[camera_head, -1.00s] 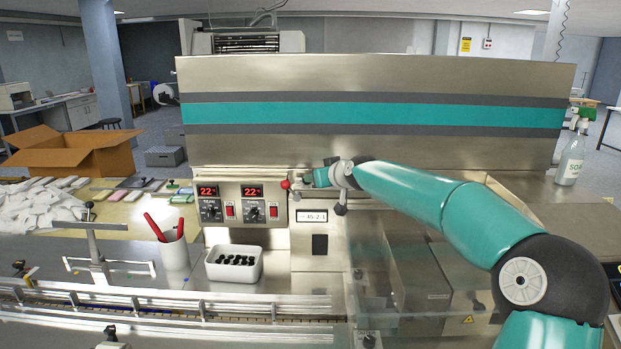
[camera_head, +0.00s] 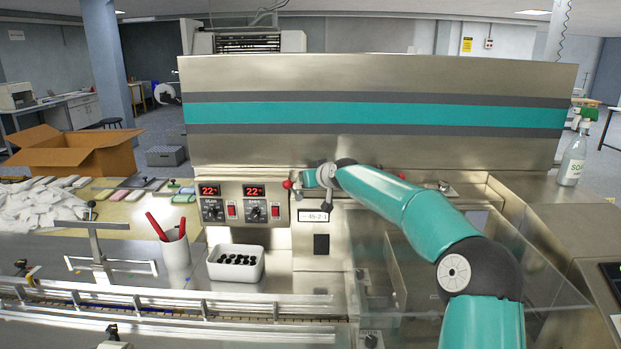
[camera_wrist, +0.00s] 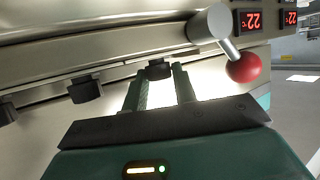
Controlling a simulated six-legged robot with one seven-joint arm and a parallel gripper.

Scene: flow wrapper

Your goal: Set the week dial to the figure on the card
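Several dark knobs sit in a row on the metal panel in the wrist view, including one knob (camera_wrist: 158,69) at my fingertips and another knob (camera_wrist: 85,89) to its left. I cannot tell which is the week dial, and no dial figures are readable. My gripper (camera_wrist: 158,80) has its two teal fingers apart, one on each side of the nearest knob; contact is not clear. In the head view my gripper (camera_head: 312,179) is small and partly hidden by my wrist. A small white card (camera_head: 314,215) on the machine front reads roughly 45-2-1.
A red-balled lever (camera_wrist: 242,67) stands close to the right of my gripper. Two red displays (camera_head: 231,190) reading 22 °C are left of it. A white tray of black pieces (camera_head: 236,262) and a cup with red-handled tools (camera_head: 176,250) stand on the front ledge. A clear guard (camera_head: 440,255) lies below my arm.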

